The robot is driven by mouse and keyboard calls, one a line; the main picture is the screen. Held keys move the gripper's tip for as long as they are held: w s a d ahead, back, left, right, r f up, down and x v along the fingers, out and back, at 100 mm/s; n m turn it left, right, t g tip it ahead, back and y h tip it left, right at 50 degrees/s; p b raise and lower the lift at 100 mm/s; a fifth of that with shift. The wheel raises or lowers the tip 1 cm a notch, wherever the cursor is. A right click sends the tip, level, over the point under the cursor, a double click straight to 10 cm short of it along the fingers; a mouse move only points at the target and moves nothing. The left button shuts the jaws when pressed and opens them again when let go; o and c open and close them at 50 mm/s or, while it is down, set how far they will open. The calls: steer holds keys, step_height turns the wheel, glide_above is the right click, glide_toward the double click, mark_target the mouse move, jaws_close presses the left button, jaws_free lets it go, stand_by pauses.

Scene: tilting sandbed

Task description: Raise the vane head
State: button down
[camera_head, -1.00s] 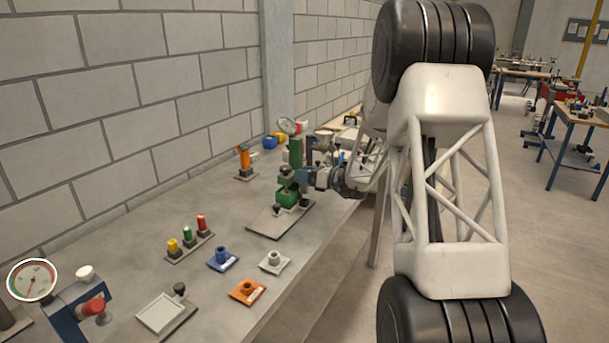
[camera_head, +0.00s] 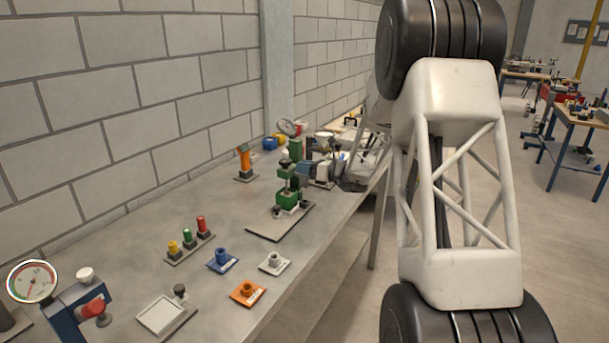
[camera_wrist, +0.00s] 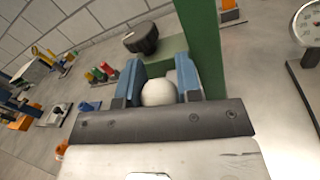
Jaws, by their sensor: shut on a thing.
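The vane head (camera_head: 288,176) is a green block with a black knob on a green upright post, above a green lower body (camera_head: 286,200) on a grey plate. A gap shows between head and lower body. In the wrist view, the head (camera_wrist: 172,46) and post (camera_wrist: 199,45) are just beyond my fingers, with the black knob (camera_wrist: 140,38) at upper left. My gripper (camera_head: 302,171) is at the right side of the head. Its blue fingers (camera_wrist: 158,85) are shut on a pale round knob (camera_wrist: 158,93). The fingers partly hide the head.
A round dial (camera_head: 287,127) stands near the post's top. An orange device (camera_head: 244,163) is behind left. Yellow, green and red posts (camera_head: 188,236), a blue holder (camera_head: 222,260), a white holder (camera_head: 273,263) and an orange holder (camera_head: 248,291) lie nearer. Bare bench surrounds them.

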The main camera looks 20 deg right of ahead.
steer(key=shift+r, duration=2)
steer(key=c, duration=0.8)
jaws_free()
steer(key=shift+f, duration=0.1)
steer(key=shift+d, duration=0.1)
steer(key=v, duration=0.7)
steer(key=shift+s+d, duration=0.25)
